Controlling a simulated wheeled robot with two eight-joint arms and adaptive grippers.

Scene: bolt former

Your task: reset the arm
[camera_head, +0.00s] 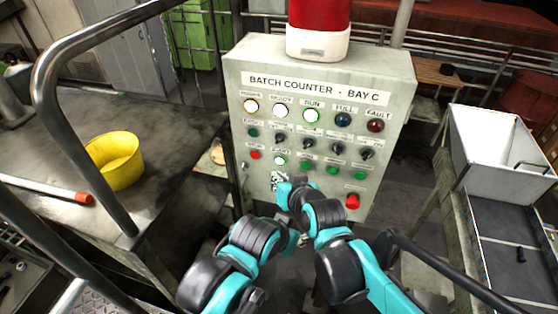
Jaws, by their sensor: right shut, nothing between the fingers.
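The grey control box labelled "BATCH COUNTER - BAY C" (316,84) stands upright in the middle. My right arm reaches up from the lower right, and my right gripper (278,181) is shut and empty at the lower left of the panel face, close to the lower buttons. I cannot tell whether it touches the panel. My left arm (250,245) comes in from the lower left and bends toward the right arm. Its gripper cannot be made out behind the right arm.
The panel has lit lamps, dark blue and red lamps, several knobs and buttons, and a red knob (352,201). A red-and-white unit (318,30) sits on top. A yellow bucket (116,162) stands left behind a metal rail (75,45). A white bin (497,150) is at right.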

